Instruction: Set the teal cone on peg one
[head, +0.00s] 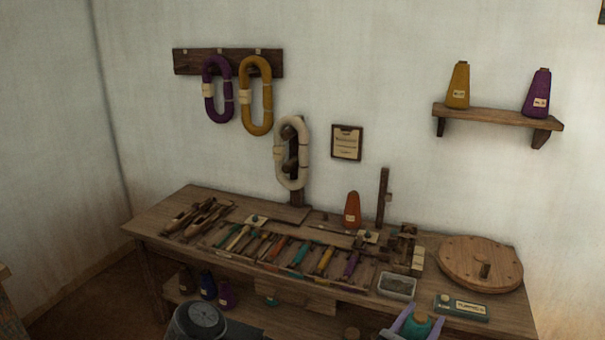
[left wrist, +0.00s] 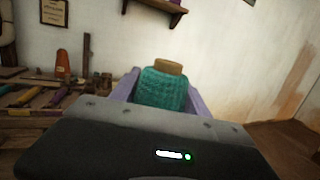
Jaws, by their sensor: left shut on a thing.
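My left gripper (head: 413,324) is at the bottom edge of the head view, in front of the bench. Its purple fingers are shut on the teal cone (head: 417,326). In the left wrist view the teal cone (left wrist: 162,90) stands between the fingers, its tan tip up. An orange cone (head: 352,210) stands upright at the back of the bench. A short peg (head: 485,270) rises from a round wooden board at the bench's right end. I cannot tell which peg is peg one. My right gripper is not in view.
The bench (head: 160,215) holds shuttles (head: 200,217), a row of coloured tools, a grey tray (head: 396,286) and a labelled teal box (head: 462,307). A wall shelf (head: 497,117) carries a yellow and a purple cone. Yarn hanks hang on the wall.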

